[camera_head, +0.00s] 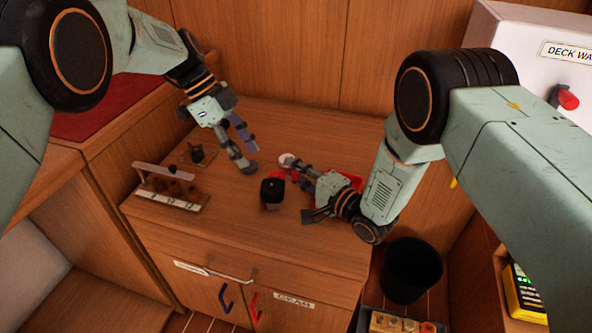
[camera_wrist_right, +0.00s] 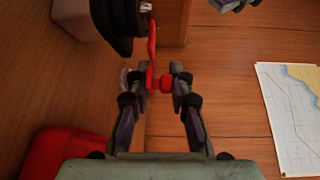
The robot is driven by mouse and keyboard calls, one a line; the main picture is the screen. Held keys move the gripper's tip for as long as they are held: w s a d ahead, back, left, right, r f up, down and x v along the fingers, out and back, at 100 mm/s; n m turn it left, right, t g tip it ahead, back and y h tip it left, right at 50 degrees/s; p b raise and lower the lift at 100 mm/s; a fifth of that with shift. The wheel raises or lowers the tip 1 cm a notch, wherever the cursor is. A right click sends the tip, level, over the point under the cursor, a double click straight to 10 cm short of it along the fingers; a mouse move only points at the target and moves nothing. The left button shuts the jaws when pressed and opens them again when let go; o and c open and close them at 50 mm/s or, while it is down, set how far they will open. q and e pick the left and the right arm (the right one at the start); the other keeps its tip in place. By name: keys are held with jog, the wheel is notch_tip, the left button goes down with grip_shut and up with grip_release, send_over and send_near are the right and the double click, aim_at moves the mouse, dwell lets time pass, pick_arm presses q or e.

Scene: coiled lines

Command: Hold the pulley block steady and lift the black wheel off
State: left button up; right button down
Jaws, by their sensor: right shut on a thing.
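My right gripper (camera_head: 286,170) is low over the cabinet top, its fingers closed on a small red part. In the right wrist view my right gripper (camera_wrist_right: 160,78) grips this red part (camera_wrist_right: 165,83), which has a round knob and a thin upright strip. I cannot tell whether it belongs to the pulley block. A black rounded block (camera_head: 272,192) stands just in front of the right gripper; a dark rounded body (camera_wrist_right: 120,28) shows in the wrist view. A small black piece (camera_head: 197,154) sits on a plate at the back left; I cannot identify the wheel surely. My left gripper (camera_head: 251,158) is open and empty.
A rack with brown pieces (camera_head: 172,187) stands at the left edge. A red object (camera_head: 347,179) lies beneath the right gripper. A chart (camera_wrist_right: 292,115) lies at right in the wrist view. A dark bin (camera_head: 411,270) stands beside the cabinet. The front middle is clear.

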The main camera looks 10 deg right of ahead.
jog(key=c, duration=1.1)
grip_release()
jog(key=shift+s, duration=0.1)
jog(key=v, duration=1.2)
